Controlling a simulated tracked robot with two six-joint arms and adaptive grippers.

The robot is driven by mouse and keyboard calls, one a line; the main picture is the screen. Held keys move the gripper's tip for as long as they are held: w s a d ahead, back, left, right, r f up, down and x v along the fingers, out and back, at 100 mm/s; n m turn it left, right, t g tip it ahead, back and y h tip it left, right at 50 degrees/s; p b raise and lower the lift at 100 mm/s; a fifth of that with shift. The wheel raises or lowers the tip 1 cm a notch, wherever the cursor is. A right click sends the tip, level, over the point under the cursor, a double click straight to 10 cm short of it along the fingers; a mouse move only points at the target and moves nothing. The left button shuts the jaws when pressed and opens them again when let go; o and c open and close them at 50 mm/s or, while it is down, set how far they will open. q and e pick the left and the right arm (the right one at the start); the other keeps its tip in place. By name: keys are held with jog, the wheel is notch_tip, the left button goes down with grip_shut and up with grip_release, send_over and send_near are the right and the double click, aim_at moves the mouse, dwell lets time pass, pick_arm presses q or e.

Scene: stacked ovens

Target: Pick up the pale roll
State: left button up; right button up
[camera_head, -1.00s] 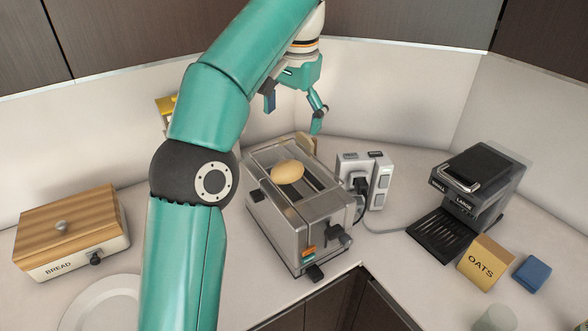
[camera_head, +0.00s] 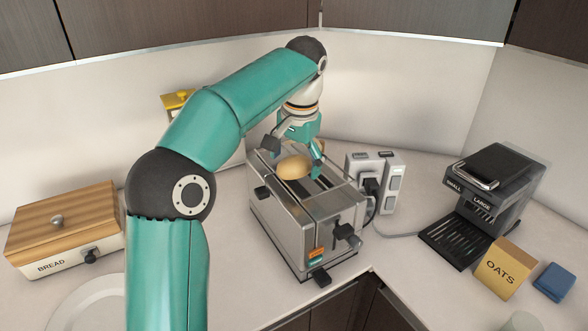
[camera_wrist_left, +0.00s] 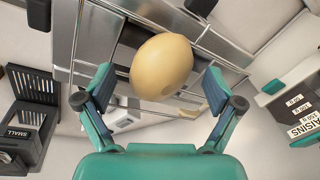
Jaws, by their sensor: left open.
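The pale roll (camera_head: 294,167) rests on top of the silver toaster (camera_head: 290,220), over its slots. It is oval and tan. My left gripper (camera_head: 294,157) is open just above and behind the roll, with its fingers spread to either side. In the left wrist view the roll (camera_wrist_left: 161,66) lies ahead of the two open fingers (camera_wrist_left: 158,88), roughly centred between them. I cannot tell whether a finger touches it. My right gripper is not in view.
A power strip (camera_head: 376,182) stands right of the toaster, with a cable on the counter. The bread box (camera_head: 66,230) and a plate (camera_head: 92,305) are at left. The coffee machine (camera_head: 490,195), oats box (camera_head: 500,268) and blue block (camera_head: 553,282) are at right.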

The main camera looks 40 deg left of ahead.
pick_arm(q)
jog(key=shift+f, duration=0.5)
jog(key=c, duration=1.2)
jog(key=shift+c, duration=0.2)
jog(key=shift+r, duration=0.15)
